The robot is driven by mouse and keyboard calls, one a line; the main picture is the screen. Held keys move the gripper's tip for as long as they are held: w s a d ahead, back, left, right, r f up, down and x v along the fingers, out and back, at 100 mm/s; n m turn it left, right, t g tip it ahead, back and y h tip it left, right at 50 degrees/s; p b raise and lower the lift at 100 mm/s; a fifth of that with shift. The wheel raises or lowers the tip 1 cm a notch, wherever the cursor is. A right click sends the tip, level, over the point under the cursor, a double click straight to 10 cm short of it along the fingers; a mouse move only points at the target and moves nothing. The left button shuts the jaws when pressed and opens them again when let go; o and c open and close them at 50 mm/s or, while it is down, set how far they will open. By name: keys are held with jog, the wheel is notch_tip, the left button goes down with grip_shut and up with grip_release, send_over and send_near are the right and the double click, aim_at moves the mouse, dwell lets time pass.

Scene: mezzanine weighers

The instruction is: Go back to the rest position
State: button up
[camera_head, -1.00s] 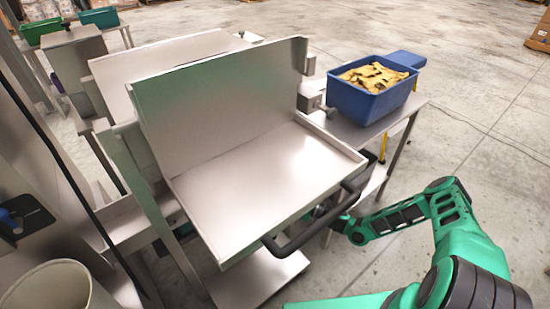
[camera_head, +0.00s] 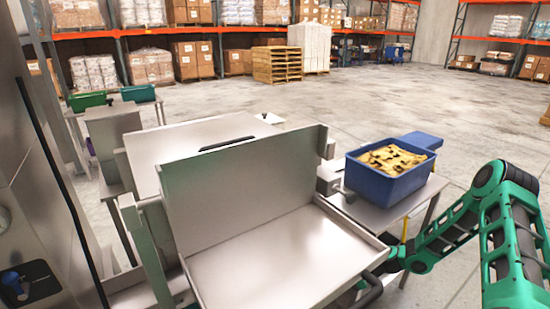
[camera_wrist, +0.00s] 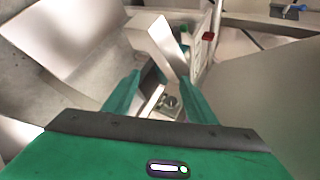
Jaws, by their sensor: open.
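My gripper (camera_wrist: 160,80) shows in the wrist view with its two green fingers apart and nothing between them. Beyond the fingers are metal parts of the weigher frame, and I cannot tell how far off they are. In the head view my green arm comes in from the right and bends down beside the right edge of the steel weigher tray (camera_head: 280,255). The gripper itself is mostly hidden there, below the tray edge near the black handle (camera_head: 372,288).
A blue bin (camera_head: 385,185) of yellow pieces stands on a steel side table (camera_head: 362,212), close to my arm. More weighers stand at left, with green bins (camera_head: 88,100) behind. Open concrete floor (camera_head: 330,110) lies beyond, up to pallet racks.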

jog(key=s+d+r+g+h, duration=0.1)
jog(key=s+d+r+h, duration=0.2)
jog(key=s+d+r, duration=0.35)
jog(key=s+d+r+m+h, duration=0.1)
jog(key=s+d+r+h, duration=0.25)
jog(key=d+r, duration=0.5)
jog(key=s+d+r+g+h, duration=0.1)
jog(key=s+d+r+h, duration=0.4)
jog(key=r, duration=0.4)
jog(key=s+d+r+m, duration=0.2)
jog(key=s+r, duration=0.4)
jog(key=s, duration=0.3)
jog(key=s+d+r+m+t, duration=0.1)
jog(key=s+d+r+m, duration=0.1)
jog(key=s+r, duration=0.4)
jog(key=s+d, duration=0.1)
jog(key=s, duration=0.2)
jog(key=shift+s+d+r+m+t, duration=0.15)
jog(key=shift+s+r+m+t, duration=0.15)
jog(key=shift+s+r+m, duration=0.1)
